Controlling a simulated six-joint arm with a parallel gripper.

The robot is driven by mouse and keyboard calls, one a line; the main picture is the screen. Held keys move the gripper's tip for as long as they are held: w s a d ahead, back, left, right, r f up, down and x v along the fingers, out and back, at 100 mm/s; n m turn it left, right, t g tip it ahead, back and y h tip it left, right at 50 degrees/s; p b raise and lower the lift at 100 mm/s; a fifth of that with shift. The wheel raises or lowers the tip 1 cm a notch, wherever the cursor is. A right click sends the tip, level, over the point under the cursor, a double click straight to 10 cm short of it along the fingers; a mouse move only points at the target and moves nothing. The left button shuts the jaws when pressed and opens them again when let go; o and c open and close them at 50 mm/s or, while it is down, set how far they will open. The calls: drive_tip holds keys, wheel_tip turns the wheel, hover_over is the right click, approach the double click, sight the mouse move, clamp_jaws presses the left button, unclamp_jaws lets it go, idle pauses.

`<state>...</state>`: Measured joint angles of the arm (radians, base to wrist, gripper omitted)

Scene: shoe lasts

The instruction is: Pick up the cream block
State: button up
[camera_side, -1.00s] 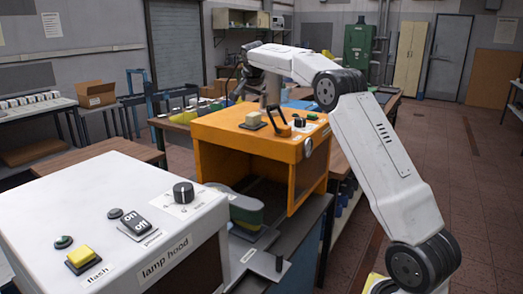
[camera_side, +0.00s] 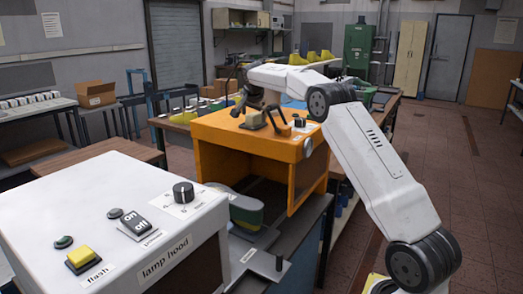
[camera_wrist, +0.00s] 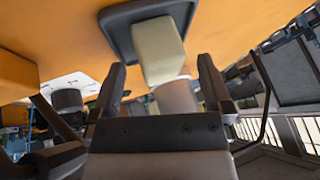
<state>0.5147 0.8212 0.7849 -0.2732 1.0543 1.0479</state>
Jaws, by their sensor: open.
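The cream block (camera_side: 254,119) stands on a dark square pad on top of the orange box (camera_side: 228,131). In the wrist view the block (camera_wrist: 158,45) shows ahead of my open fingers, roughly centred between them, and its dark pad (camera_wrist: 118,28) shows behind it. My gripper (camera_side: 254,106) is low over the orange box, right at the block. In the wrist view my gripper (camera_wrist: 161,72) has a finger on either side of the block's near end, with a visible gap on both sides. I cannot tell how deep the fingers reach along the block.
A black lever (camera_side: 274,118) and a dark knob (camera_side: 299,122) stand on the orange box, right of the block. The white lamp hood (camera_side: 105,205) with a yellow button (camera_side: 80,258) is in the foreground. Yellow shapes (camera_side: 320,56) stand in the background.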

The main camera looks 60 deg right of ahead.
sight(254, 113)
idle(0.5)
drive_tip(key=c, duration=1.3)
drive_tip(key=shift+r, duration=0.1)
drive_tip(key=shift+c, duration=0.2)
drive_tip(key=shift+r, duration=1.4)
drive_tip(key=s+a+r, duration=0.2)
drive_tip(key=s+r, duration=0.2)
drive_tip(key=r, duration=0.2)
drive_tip(key=shift+s+a+r, duration=0.65)
drive_tip(key=shift+s+a, duration=0.1)
drive_tip(key=shift+s, duration=0.6)
drive_tip(key=shift+s+a+r, duration=0.65)
drive_tip(key=shift+s+a, duration=0.15)
drive_tip(key=shift+s, duration=0.6)
drive_tip(key=shift+s+a+r, duration=0.65)
drive_tip(key=shift+s+a, duration=0.1)
drive_tip(key=shift+s, duration=0.6)
clamp_jaws()
